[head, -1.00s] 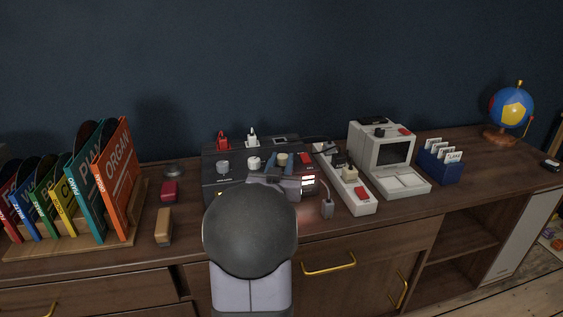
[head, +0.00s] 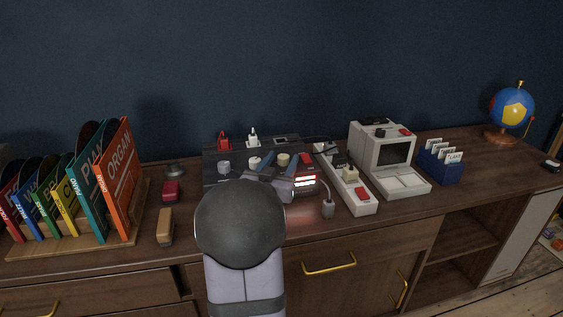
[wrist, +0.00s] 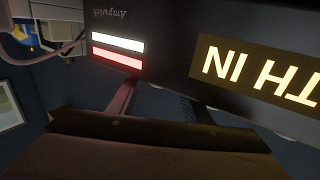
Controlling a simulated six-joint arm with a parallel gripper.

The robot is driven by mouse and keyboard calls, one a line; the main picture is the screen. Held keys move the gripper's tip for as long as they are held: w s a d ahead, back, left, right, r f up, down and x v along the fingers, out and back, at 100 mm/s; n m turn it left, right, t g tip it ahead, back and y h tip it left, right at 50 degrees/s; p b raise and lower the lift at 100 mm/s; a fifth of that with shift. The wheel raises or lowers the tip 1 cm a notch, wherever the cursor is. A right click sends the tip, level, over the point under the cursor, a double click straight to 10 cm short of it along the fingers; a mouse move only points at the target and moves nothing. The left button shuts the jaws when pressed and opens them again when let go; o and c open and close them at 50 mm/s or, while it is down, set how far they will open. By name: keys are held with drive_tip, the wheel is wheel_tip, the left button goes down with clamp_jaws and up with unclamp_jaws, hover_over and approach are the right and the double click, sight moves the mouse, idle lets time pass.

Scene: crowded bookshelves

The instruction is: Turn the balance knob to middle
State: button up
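A dark amplifier (head: 213,181) stands on the sideboard, with a row of knobs on top: a grey knob (head: 224,167), a white knob (head: 254,163) and a cream knob (head: 283,159). I cannot read which is the balance knob. My gripper (head: 280,163) is open, its blue-grey fingers on either side of the cream knob in the head view; contact cannot be told. In the wrist view the amplifier's front (wrist: 155,35) appears upside down, with lit bars and a lit sign. The fingers reach up behind its edge there, so the fingertips and knobs are hidden.
Red (head: 223,141) and white (head: 253,138) plugs or switches stand behind the knobs. A red switch (head: 305,159) is just right of my fingers. A white power strip (head: 359,206) and a small computer (head: 395,180) stand further right. Records (head: 118,180) are at left.

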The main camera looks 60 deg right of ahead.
sight(286, 159)
drive_tip(key=v, duration=0.7)
drive_tip(key=shift+p, duration=0.35)
drive_tip(key=shift+s, duration=0.1)
drive_tip(key=d+r+n+t, duration=0.1)
drive_tip(key=d+t, duration=0.1)
drive_tip(key=d+r+n+t, duration=0.1)
drive_tip(key=d+r+t, duration=0.1)
drive_tip(key=shift+r+n+t, duration=0.3)
drive_tip(key=shift+s+d+r+n+t+y, duration=0.15)
drive_tip(key=shift+d+n+t+y, duration=0.1)
drive_tip(key=shift+n+t+y, duration=0.25)
drive_tip(key=shift+s+d+f+n+t+y+p, duration=0.1)
drive_tip(key=shift+s+f+n+t+y+p, duration=0.1)
drive_tip(key=shift+n+t+y, duration=0.3)
drive_tip(key=shift+s+d+f+n+t+y+p, duration=0.2)
drive_tip(key=shift+n+t+y, duration=0.15)
drive_tip(key=shift+t, duration=0.25)
drive_tip(key=shift+s+a+f+n+t+y, duration=0.25)
drive_tip(key=shift+s+f+n+t+y, duration=0.25)
drive_tip(key=shift+f+y, duration=0.3)
drive_tip(key=shift+s+a+f+n+t+y, duration=0.2)
drive_tip(key=shift+s+f+n+t+y, duration=0.1)
drive_tip(key=shift+s+f+n+y, duration=0.45)
drive_tip(key=shift+b+x, duration=0.4)
drive_tip(key=shift+x, duration=3.4)
